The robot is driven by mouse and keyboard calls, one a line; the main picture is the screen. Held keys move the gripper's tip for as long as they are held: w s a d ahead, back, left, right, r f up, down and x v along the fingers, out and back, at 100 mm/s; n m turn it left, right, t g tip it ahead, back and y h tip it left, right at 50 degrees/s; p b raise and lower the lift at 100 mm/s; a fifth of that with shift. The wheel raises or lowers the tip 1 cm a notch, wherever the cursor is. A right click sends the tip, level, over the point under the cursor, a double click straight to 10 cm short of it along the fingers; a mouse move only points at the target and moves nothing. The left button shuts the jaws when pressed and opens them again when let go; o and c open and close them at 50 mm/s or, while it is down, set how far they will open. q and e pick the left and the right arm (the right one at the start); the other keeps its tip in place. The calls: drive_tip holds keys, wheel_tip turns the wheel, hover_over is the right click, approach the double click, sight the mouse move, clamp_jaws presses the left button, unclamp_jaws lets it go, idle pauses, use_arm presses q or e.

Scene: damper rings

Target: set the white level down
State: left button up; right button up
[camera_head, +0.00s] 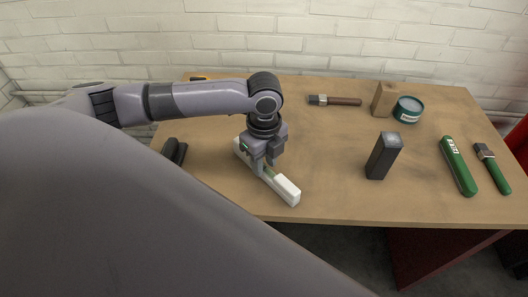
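The white level (287,190) is a long white bar with a greenish patch near its middle. It lies slantwise near the table's front edge, from upper left to lower right. My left gripper (266,170) points down over its middle, with a finger on each side, and appears shut on it. The gripper hides part of the bar. I cannot tell whether its underside touches the table or is slightly above it. My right gripper is not in view.
On the wooden table (330,150) stand a dark block (383,156), a wooden block (384,99) and a teal tin (408,109). A brown-handled brush (335,100), a green tool (459,166), a green-handled brush (492,168) and a black object (174,152) lie around.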

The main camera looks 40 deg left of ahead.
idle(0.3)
use_arm(q)
drive_tip(key=o, duration=0.6)
drive_tip(key=shift+c, duration=0.2)
wheel_tip(320, 180, up, 7)
drive_tip(key=shift+r, duration=0.1)
idle(0.7)
